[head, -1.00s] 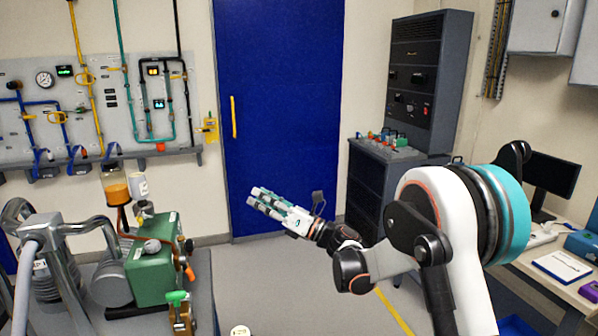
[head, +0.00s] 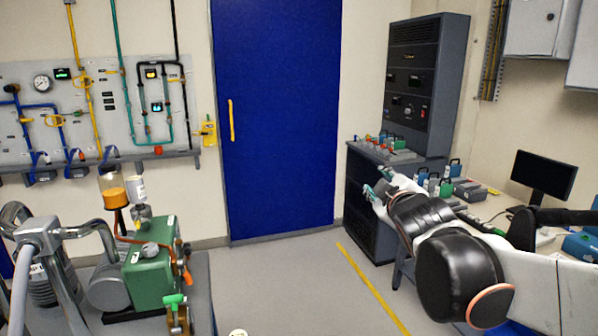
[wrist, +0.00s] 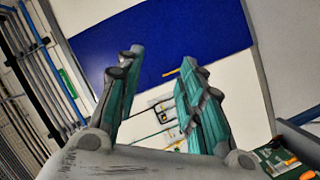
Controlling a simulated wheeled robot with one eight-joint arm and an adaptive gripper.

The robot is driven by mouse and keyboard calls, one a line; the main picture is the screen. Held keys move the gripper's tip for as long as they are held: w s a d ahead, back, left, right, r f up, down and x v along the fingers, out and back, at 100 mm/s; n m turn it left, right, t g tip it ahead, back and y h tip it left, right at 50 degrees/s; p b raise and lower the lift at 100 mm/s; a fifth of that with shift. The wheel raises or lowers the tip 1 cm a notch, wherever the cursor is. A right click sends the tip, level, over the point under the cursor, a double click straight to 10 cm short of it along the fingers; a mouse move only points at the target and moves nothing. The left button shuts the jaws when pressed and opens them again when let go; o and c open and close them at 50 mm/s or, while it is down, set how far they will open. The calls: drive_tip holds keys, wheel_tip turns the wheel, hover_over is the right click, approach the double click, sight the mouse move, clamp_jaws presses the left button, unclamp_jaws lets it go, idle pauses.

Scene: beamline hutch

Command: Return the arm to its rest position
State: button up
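My gripper (head: 376,192) is seen in the head view in front of the dark cabinet at the right of the blue door. My arm folds in from the right edge, and its dark joint hides part of the bench. In the wrist view my gripper (wrist: 158,72) has its two teal-padded fingers apart with nothing between them. The blue door and the wall show beyond the fingers, tilted.
The dark rack cabinet (head: 425,85) stands behind my gripper, with small instruments on its lower part. A desk with a monitor (head: 543,175) is at the right. A green pump (head: 153,275) stands at left. The floor (head: 300,275) before the blue door (head: 277,110) is clear.

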drive_tip(key=s+f+m+g, duration=0.3)
drive_tip(key=s+f, duration=0.3)
drive_tip(key=s, duration=0.3)
drive_tip(key=s+d+f+m+g, duration=0.1)
drive_tip(key=s+f+m+g, duration=0.2)
drive_tip(key=s+f, duration=0.3)
drive_tip(key=s+f+m+g, duration=0.3)
drive_tip(key=s+f, duration=0.3)
drive_tip(key=s, duration=0.7)
drive_tip(key=shift+d+f+m, duration=0.15)
drive_tip(key=shift+d+m, duration=0.1)
drive_tip(key=shift+m, duration=0.65)
